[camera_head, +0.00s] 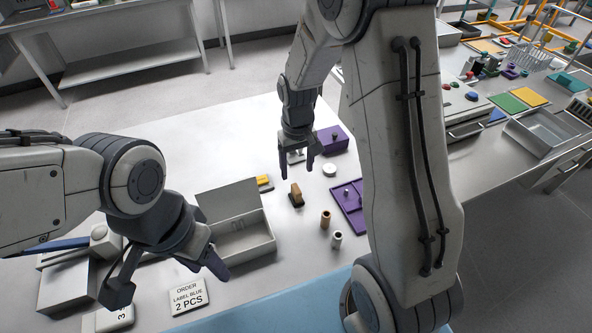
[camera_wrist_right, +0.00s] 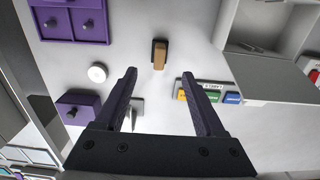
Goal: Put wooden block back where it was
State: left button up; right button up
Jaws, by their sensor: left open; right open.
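The wooden block (camera_head: 296,190) is small and tan-brown, with a dark part at its base or side. It stands on the white table, and it also shows in the right wrist view (camera_wrist_right: 160,56), just beyond the fingertips. My right gripper (camera_head: 297,168) is open and empty, pointing down near the block; its fingers also show in the right wrist view (camera_wrist_right: 159,74). The block is not between the fingers. My left gripper (camera_head: 170,282) is open with nothing visible in it, at the front left near the order sign (camera_head: 187,298).
An open grey box (camera_head: 262,240) stands left of the block. Two small cylinders (camera_head: 325,219) (camera_head: 337,239) stand in front. Coloured labels (camera_wrist_right: 209,94) lie near the box.

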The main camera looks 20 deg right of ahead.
jog(key=s+a+r+n, duration=0.2)
jog(key=s+a+r, duration=0.4)
jog(key=a, duration=0.2)
jog(key=s+a+r+n, duration=0.2)
jog(key=s+a, duration=0.1)
jog(key=s, duration=0.5)
jog(key=s+a+r+n+y, duration=0.1)
jog(key=s+a+r+n, duration=0.1)
jog(key=s, duration=0.7)
jog(key=shift+s+a+r+n, duration=0.2)
jog(key=shift+a+r+n, duration=0.25)
jog(key=shift+r, duration=0.3)
